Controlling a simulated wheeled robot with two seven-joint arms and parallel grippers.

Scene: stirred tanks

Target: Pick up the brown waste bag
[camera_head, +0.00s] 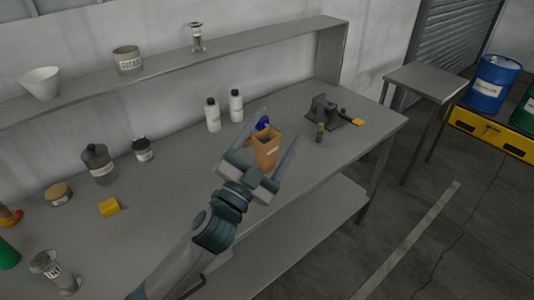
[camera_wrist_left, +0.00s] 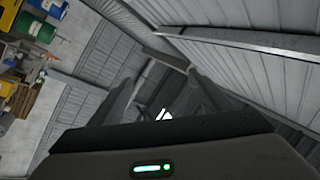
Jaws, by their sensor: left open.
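My right gripper is not in view.
Two white bottles (camera_head: 213,115) stand left of the bag, and a dark vise-like device (camera_head: 325,112) stands to its right. A raised shelf (camera_head: 165,72) runs along the wall.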

